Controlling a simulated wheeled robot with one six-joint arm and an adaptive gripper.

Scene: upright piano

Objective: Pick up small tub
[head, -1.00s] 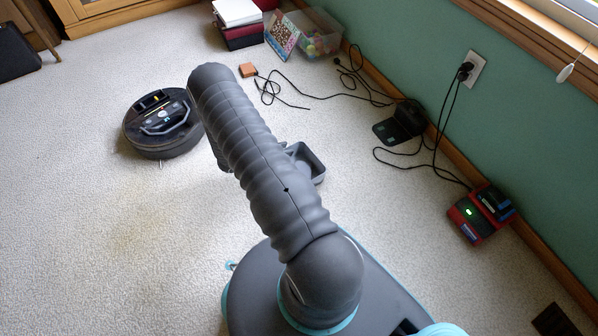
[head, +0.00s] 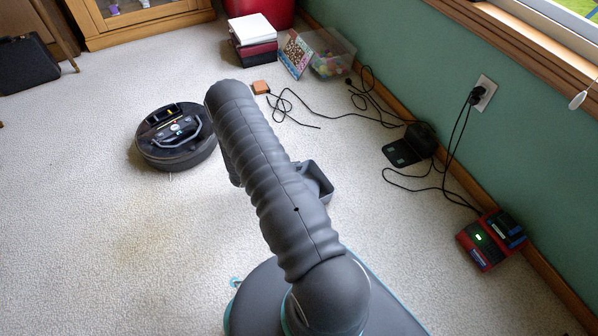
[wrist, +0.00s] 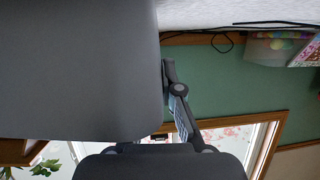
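A clear plastic tub (head: 345,62) with coloured balls in it stands on the carpet at the back, against the green wall. In the wrist view, grey housings and a finger linkage of my gripper show, but no fingertips. The tub is well apart from these parts. Whether the gripper is open or shut does not show.
A picture box (head: 295,54) leans by the tub, next to stacked books (head: 252,38). A robot vacuum (head: 175,137) sits to the left. Black cables (head: 370,95), a black dock (head: 410,146) and a red charger (head: 490,240) lie along the right wall. Open carpet lies at left.

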